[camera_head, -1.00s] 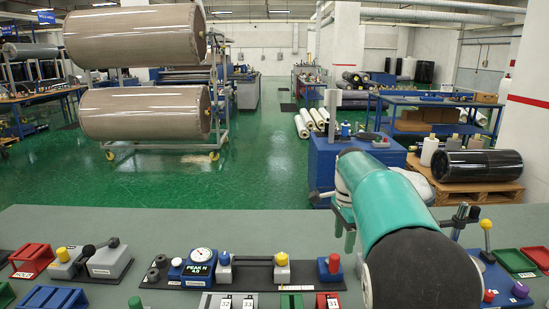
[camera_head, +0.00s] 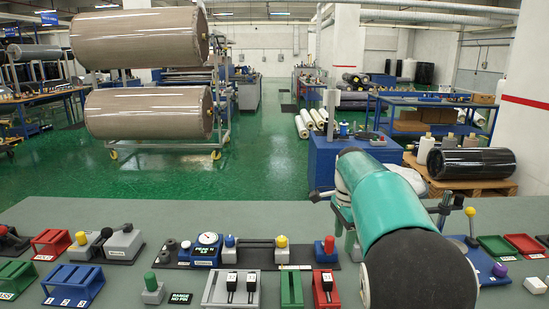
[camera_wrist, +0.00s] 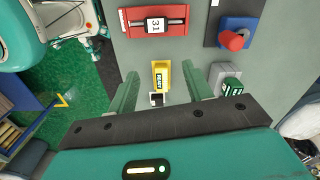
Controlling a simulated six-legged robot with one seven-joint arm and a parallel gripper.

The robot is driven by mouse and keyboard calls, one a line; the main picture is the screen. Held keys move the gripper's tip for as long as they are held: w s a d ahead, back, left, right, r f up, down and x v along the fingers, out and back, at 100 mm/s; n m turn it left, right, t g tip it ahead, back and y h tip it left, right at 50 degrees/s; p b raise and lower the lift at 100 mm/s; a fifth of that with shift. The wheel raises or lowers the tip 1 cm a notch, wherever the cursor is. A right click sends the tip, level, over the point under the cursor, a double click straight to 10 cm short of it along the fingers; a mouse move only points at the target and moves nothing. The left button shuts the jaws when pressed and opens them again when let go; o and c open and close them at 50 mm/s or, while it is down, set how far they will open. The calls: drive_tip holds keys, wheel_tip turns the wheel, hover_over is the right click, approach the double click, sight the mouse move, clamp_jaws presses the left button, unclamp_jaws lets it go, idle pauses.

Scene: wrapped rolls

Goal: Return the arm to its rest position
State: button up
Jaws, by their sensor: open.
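My gripper (camera_wrist: 165,82) shows in the wrist view with two green fingers standing apart on a dark mounting bar. It points down over the grey bench top (camera_wrist: 150,50). A small yellow block (camera_wrist: 161,70) with a dark label shows between the fingers, and neither finger appears to touch it. Nothing is held. My teal arm with its black joint fills the right of centre in the head view and hides part of the bench. The gripper's fingertips cannot be made out clearly in the head view.
Red holder (camera_wrist: 157,22), red-topped blue block (camera_wrist: 234,36) and green-topped grey block (camera_wrist: 228,80) lie near my gripper. The bench carries a gauge (camera_head: 207,246), a grey rack (camera_head: 231,289) and coloured trays (camera_head: 495,247).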

drive_tip(key=s+r+n+t, duration=0.2)
drive_tip(key=s+r+n, duration=0.15)
drive_tip(key=s, duration=0.55)
drive_tip(key=s+r+n+t, duration=0.1)
drive_tip(key=s+r+n, duration=0.3)
drive_tip(key=s, duration=0.6)
drive_tip(key=s+a+f+n+t, duration=0.1)
drive_tip(key=s+f+n, duration=0.2)
drive_tip(key=s, duration=0.4)
drive_tip(key=s+a+f+n+t, duration=0.1)
drive_tip(key=s+f+n, duration=0.3)
drive_tip(key=s, duration=0.3)
drive_tip(key=shift+a+n+t, duration=0.3)
drive_tip(key=shift+n, duration=0.45)
